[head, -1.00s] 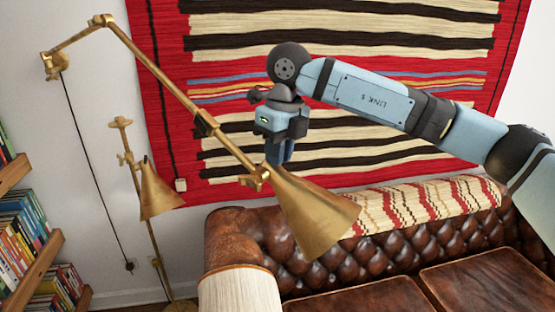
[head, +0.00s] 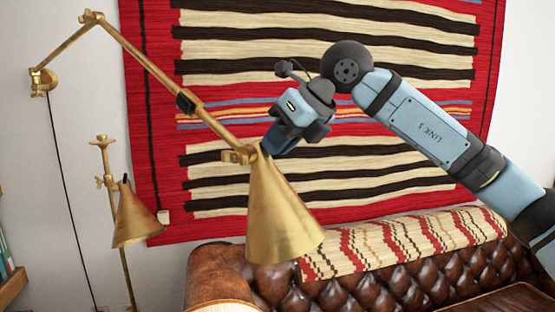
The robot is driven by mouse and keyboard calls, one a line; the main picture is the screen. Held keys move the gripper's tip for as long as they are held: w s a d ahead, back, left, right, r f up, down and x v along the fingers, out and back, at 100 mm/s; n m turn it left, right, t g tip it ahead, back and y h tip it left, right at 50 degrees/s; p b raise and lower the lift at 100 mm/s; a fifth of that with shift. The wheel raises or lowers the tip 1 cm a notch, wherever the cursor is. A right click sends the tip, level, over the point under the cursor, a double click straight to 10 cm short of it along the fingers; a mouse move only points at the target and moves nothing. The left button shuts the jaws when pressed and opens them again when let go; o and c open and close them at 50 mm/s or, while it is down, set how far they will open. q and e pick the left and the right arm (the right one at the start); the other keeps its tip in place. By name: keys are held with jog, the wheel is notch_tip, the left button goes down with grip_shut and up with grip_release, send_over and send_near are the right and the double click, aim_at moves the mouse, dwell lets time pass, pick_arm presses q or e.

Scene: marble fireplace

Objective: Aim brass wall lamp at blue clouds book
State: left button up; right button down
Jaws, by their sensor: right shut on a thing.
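The brass wall lamp (head: 283,222) has a jointed arm that runs from a wall mount at the upper left down to a cone shade. The shade hangs mouth down, tilted a little to the right, in front of the sofa and rug. My right gripper (head: 266,148) is at the top of the shade, beside the brass joint, and is shut on the lamp there. Its fingertips are partly hidden by the gripper body and the shade top. My left gripper is out of view. I cannot make out a blue clouds book.
A brass floor lamp (head: 134,217) stands at the left by the white wall. A bookshelf edge (head: 12,290) shows at the lower left. A striped rug (head: 330,100) hangs behind, above a brown leather sofa (head: 390,268) with a striped throw (head: 400,240).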

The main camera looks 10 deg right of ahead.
jog(key=shift+r, duration=0.15)
dwell(0.3)
jog(key=c, duration=1.1)
grip_release()
jog(key=shift+w, duration=0.1)
jog(key=shift+c, duration=0.2)
jog(key=v, duration=1.3)
jog(key=shift+s+d, duration=0.25)
jog(key=shift+d, duration=0.05)
